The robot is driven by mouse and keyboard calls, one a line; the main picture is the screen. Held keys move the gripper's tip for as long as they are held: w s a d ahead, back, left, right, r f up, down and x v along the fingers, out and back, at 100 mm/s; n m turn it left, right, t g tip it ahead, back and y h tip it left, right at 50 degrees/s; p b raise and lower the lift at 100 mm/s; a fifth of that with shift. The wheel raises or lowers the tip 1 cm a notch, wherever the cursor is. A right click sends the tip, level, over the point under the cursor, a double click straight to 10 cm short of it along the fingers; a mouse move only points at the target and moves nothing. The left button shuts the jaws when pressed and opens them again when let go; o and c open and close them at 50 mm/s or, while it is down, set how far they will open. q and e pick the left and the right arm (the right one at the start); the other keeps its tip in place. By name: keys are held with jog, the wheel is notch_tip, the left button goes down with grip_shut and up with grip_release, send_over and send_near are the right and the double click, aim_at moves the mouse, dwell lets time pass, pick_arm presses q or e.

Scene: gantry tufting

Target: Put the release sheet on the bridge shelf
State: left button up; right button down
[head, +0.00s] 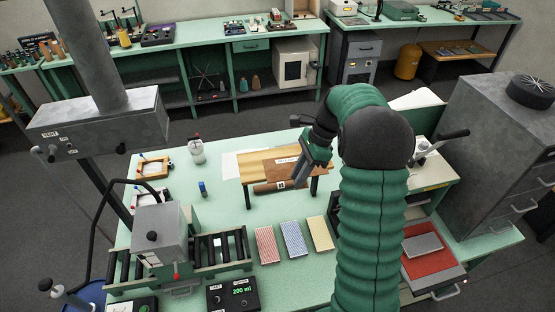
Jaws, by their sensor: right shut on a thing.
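The bridge shelf (254,167) is a low wooden platform on dark legs, standing on the green table. A thin brown sheet (281,168), which looks like the release sheet, lies flat over the right part of the shelf top, or just above it; I cannot tell if it touches. My right gripper (299,180) is at the sheet's right side, pointing down and left, and is shut on it. The fingers and forearm hide the right end of the shelf and sheet. My left gripper is not in view.
A brown roll (267,188) lies below the shelf's front edge. Red, blue and yellow patterned pads (293,238) lie in front. A roller stand (217,251) is at the left front. A blue bottle (203,188) stands left of the shelf. Open table surface surrounds the shelf's left front.

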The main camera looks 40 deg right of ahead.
aim_at(276, 162)
jog(key=w+p, duration=0.1)
jog(key=w, duration=0.2)
jog(key=w+p, duration=0.1)
jog(key=w, duration=0.3)
jog(key=w+f+p, duration=0.1)
jog(key=w+p, duration=0.1)
jog(key=w, duration=0.1)
jog(key=shift+w+d+f, duration=0.1)
jog(key=shift+w, duration=0.4)
jog(key=shift+f+p, duration=0.85)
jog(key=shift+p, duration=0.35)
jog(key=shift+w+d+f, duration=0.1)
jog(key=shift+d+f, duration=0.15)
jog(key=shift+f, duration=0.8)
jog(key=shift+w+d+f, duration=0.1)
jog(key=shift+w+f, duration=0.05)
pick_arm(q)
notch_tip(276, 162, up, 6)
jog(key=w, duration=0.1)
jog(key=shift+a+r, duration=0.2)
pick_arm(e)
jog(key=shift+s+a+f, duration=0.2)
jog(key=shift+a+f, duration=0.1)
jog(key=shift+f, duration=0.1)
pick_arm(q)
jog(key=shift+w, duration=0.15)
